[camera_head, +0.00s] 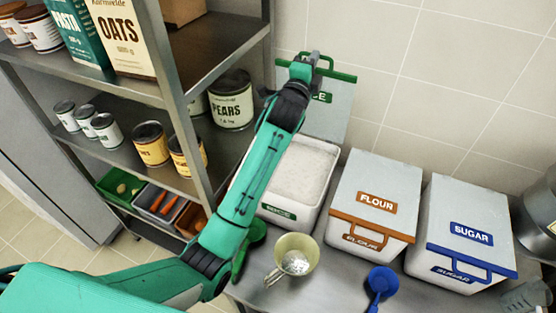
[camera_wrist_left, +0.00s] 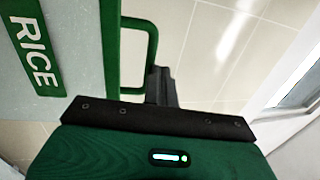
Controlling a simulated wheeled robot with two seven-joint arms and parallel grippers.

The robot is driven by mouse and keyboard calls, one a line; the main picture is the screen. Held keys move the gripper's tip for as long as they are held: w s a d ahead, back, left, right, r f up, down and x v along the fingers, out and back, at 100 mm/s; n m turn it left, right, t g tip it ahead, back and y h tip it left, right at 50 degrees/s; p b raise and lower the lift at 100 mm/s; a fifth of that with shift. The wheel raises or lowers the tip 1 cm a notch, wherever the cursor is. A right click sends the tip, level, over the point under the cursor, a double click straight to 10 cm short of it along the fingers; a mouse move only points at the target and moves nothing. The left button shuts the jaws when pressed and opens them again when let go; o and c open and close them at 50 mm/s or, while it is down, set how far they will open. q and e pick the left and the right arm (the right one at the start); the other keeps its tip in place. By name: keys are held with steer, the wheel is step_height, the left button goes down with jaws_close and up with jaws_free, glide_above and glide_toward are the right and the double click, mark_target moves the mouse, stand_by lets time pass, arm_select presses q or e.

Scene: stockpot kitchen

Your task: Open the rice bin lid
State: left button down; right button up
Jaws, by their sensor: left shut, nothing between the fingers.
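The rice bin (camera_head: 285,213) stands on the steel counter with white rice (camera_head: 296,170) showing inside. Its lid (camera_head: 327,122) is swung up and stands upright at the back against the tiled wall, with a green handle (camera_head: 340,76) along its top edge. In the left wrist view the lid shows a green RICE label (camera_wrist_left: 36,57) and the green handle (camera_wrist_left: 130,55). My left gripper (camera_head: 306,62) is at the handle, shut with nothing held; in the left wrist view its fingers (camera_wrist_left: 160,85) are beside the handle's end. Whether they touch it I cannot tell. My right gripper is not in view.
The flour bin (camera_head: 372,200) and sugar bin (camera_head: 462,232) stand shut to the right. A metal shelf (camera_head: 140,165) with cans and boxes stands close on the left.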

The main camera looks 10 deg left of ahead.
arm_select(q)
steer(key=f+b+x, duration=0.1)
steer(key=x, duration=0.5)
steer(key=shift+w+b, duration=0.3)
steer(key=shift+w, duration=0.2)
steer(key=shift+d+r, duration=0.1)
steer(key=shift+r, duration=0.05)
